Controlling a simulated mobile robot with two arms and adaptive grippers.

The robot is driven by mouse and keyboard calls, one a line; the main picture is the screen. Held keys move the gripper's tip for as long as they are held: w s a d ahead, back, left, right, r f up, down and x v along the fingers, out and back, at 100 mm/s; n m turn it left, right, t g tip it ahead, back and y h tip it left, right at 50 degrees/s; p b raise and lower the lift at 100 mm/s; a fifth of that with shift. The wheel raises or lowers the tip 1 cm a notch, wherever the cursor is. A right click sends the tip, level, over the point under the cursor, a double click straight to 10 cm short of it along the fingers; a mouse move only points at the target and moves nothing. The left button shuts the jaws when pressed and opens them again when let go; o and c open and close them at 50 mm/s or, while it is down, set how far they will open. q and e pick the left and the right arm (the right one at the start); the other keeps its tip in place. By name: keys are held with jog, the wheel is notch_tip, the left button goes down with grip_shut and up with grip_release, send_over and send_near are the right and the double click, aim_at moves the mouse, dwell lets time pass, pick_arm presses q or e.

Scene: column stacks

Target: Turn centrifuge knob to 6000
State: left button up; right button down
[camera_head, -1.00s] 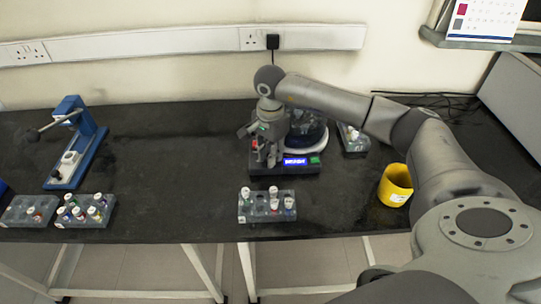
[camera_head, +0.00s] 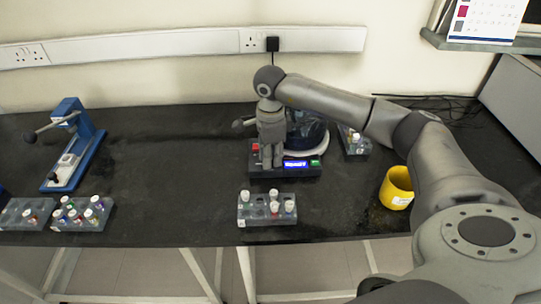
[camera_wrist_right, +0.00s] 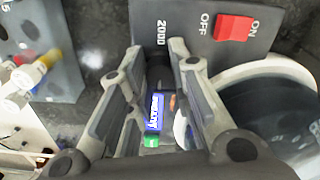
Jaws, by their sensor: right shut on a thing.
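The centrifuge (camera_head: 285,172) stands on the black bench near the wall, with a blue lit display (camera_head: 295,165), a green button (camera_head: 314,162) and a red switch (camera_head: 256,147). My right gripper (camera_head: 271,165) points down over the left part of its panel. In the right wrist view the fingers are shut on the dark knob (camera_wrist_right: 158,76), mostly hidden between them. The printed label 2000 (camera_wrist_right: 161,35) shows beside it, and the red ON/OFF switch (camera_wrist_right: 234,27) is nearby. The display (camera_wrist_right: 155,113) text is too small to read. My left gripper is out of view.
A tube rack (camera_head: 252,216) stands just in front of the centrifuge, another (camera_head: 364,148) behind it at right. A yellow cup (camera_head: 396,188) is at right. Two racks and a blue press (camera_head: 92,140) stand at left. The bench between is clear.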

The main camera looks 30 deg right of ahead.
dwell(0.3)
jog(key=c, duration=1.3)
grip_release()
jog(key=shift+r, duration=0.2)
notch_tip(320, 180, up, 12)
jog(key=shift+f, duration=0.2)
